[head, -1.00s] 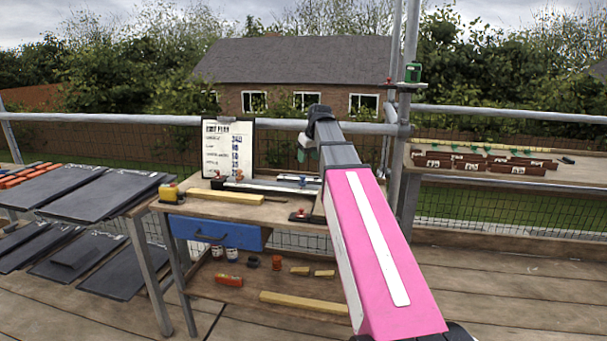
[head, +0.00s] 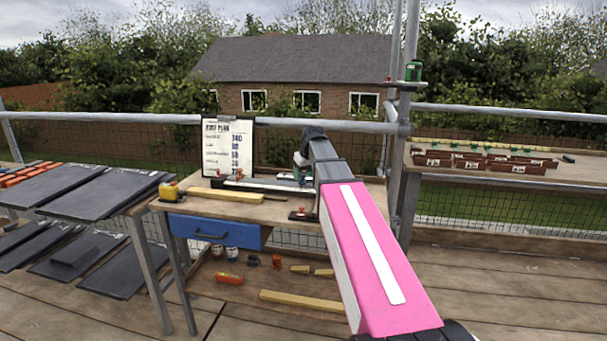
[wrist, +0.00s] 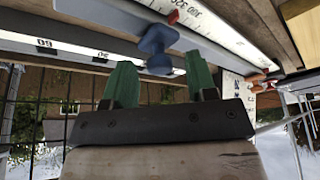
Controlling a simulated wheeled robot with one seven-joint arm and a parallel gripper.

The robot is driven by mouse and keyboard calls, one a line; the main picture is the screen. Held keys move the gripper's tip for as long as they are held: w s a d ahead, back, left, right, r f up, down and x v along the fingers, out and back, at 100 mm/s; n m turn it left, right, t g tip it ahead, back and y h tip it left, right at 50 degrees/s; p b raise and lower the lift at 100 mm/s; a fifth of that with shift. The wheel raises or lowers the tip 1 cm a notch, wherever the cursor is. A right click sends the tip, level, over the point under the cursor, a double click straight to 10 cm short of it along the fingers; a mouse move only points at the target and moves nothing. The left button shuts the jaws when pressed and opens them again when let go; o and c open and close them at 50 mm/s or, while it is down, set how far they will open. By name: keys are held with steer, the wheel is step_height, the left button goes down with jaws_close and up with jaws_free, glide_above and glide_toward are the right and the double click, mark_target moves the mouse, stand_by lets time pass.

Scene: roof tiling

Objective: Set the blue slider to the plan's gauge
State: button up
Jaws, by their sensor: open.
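The blue slider (wrist: 157,45) shows in the wrist view as a blue knob on a grey-blue piece beside a white printed scale (wrist: 215,30). My gripper (wrist: 160,82) is open. Its two green fingers stand on either side of the knob's line, with the knob just beyond the tips and not clasped. In the head view my gripper (head: 301,160) is over the back right of the workbench (head: 270,213), and the slider is mostly hidden behind it. The roof plan (head: 228,147) stands on a clipboard at the back of the bench; its top figure looks like 340, the lower ones are blurred.
A second scale (wrist: 70,47) runs beside the slider's scale. A scaffold pole (head: 402,120) rises right of my arm. Slates (head: 105,195) lie at left.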

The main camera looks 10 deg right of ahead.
jaws_close()
steer(key=shift+s+d, duration=0.2)
steer(key=shift+d, duration=0.3)
steer(key=shift+s+d, duration=0.2)
steer(key=shift+d, duration=0.25)
jaws_free()
steer(key=shift+r, duration=0.1)
steer(key=v, duration=1)
steer(key=shift+r, duration=0.3)
steer(key=shift+s, duration=0.1)
steer(key=shift+s, duration=0.1)
